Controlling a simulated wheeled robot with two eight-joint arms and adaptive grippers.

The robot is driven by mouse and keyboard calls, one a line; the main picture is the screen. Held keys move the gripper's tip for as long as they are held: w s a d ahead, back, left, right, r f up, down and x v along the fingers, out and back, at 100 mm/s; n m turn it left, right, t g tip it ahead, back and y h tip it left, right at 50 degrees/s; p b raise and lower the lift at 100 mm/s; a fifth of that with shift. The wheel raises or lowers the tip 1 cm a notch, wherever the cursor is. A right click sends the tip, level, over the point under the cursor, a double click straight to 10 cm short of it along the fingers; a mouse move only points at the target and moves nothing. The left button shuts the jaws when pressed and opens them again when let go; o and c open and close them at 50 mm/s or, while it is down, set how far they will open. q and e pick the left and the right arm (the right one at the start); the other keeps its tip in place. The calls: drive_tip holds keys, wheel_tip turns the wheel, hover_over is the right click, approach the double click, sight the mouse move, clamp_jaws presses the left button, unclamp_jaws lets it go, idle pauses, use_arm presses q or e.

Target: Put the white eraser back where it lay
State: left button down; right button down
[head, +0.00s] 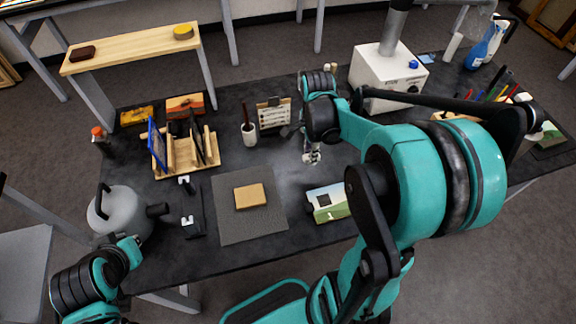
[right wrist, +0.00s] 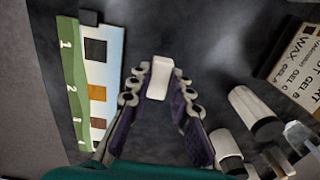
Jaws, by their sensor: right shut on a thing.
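The white eraser (right wrist: 159,80) is a small pale block between the fingertips of my right gripper (right wrist: 160,84) in the right wrist view. The gripper is shut on it. In the head view my right gripper (head: 312,155) points down over the dark table (head: 240,105), right of the labelled card stand. The eraser is too small there to make out, and I cannot tell whether it touches the table. My left arm shows at the lower left of the head view, but its gripper is not visible.
A green-edged swatch card (head: 327,203) lies near the gripper and shows at left in the wrist view (right wrist: 92,85). A tan block (head: 250,196) rests on a grey mat (head: 236,226). A card stand (head: 273,115), a white cup (head: 248,135) and a wooden rack (head: 185,158) stand further left.

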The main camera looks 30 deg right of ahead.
drive_tip(key=b, duration=0.2)
hover_over(289, 168)
wheel_tip(289, 168, down, 4)
drive_tip(key=shift+f, duration=0.1)
drive_tip(key=shift+f+b, duration=0.8)
drive_tip(key=shift+f, duration=1.15)
drive_tip(key=shift+f, duration=0.1)
drive_tip(key=c, duration=1.4)
unclamp_jaws()
